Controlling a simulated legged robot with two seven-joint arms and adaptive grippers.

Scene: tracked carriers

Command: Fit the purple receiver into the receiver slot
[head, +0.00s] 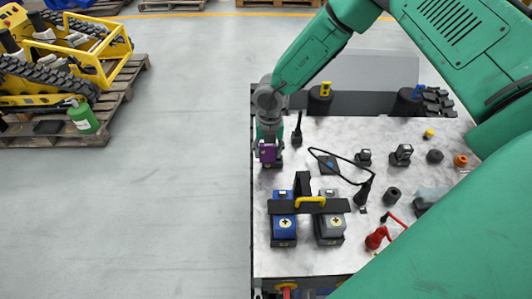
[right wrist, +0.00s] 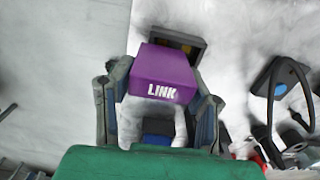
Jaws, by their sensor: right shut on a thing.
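The purple receiver (head: 268,153), marked LINK, is held between the fingers of my right gripper (head: 268,141) at the left edge of the pale deck. In the right wrist view the purple receiver (right wrist: 162,73) sits between the two fingers, with its label towards the camera. A dark rectangular frame (right wrist: 193,42) with a brownish inside shows just past the receiver; it may be the receiver slot. The receiver partly covers it, and I cannot tell whether they touch. My left gripper is not in view.
A blue battery (head: 283,226) and a grey battery (head: 332,228) sit under a black bar with a yellow handle (head: 310,202), near the gripper. A small black upright part (head: 297,132) stands beside it. A black cable, knobs and red clamps (head: 376,238) occupy the deck's right side.

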